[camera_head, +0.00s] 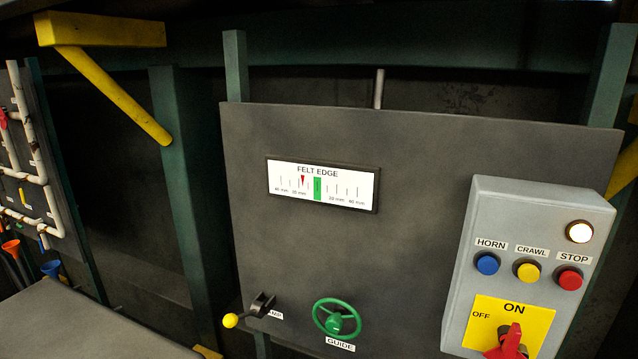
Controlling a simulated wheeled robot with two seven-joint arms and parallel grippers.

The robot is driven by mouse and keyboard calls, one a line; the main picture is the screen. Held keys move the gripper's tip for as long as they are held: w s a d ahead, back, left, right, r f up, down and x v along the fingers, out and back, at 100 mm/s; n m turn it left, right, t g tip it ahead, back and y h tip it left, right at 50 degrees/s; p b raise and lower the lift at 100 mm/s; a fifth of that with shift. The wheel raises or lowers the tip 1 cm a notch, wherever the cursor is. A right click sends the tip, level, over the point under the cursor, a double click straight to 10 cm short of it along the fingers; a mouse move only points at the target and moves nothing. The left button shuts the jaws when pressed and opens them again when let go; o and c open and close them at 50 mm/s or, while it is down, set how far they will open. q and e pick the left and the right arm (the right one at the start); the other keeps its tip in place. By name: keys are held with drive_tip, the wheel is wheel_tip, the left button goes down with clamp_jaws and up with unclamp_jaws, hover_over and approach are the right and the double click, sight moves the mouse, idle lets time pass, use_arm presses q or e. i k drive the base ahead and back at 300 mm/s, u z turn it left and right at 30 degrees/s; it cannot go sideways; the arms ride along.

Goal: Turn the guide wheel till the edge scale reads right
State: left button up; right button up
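The green guide wheel (337,318) is mounted low on a dark grey panel, with a GUIDE label just below it. The FELT EDGE scale (322,185) sits above it in a black frame. Its red pointer (302,181) stands left of the green band (318,189), apart from it, near the left 20 mm mark. Neither of my grippers is in view.
A yellow-knobbed lever (231,320) juts out left of the wheel. A grey control box (530,240) at right carries HORN, CRAWL and STOP buttons, a lit white lamp (579,232) and a red rotary switch (508,343). A grey surface (80,325) lies lower left.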

sight(334, 324)
drive_tip(key=u, duration=0.45)
drive_tip(key=k, duration=1.1)
drive_tip(key=u, duration=0.75)
drive_tip(key=i, duration=0.6)
drive_tip(key=z, duration=0.2)
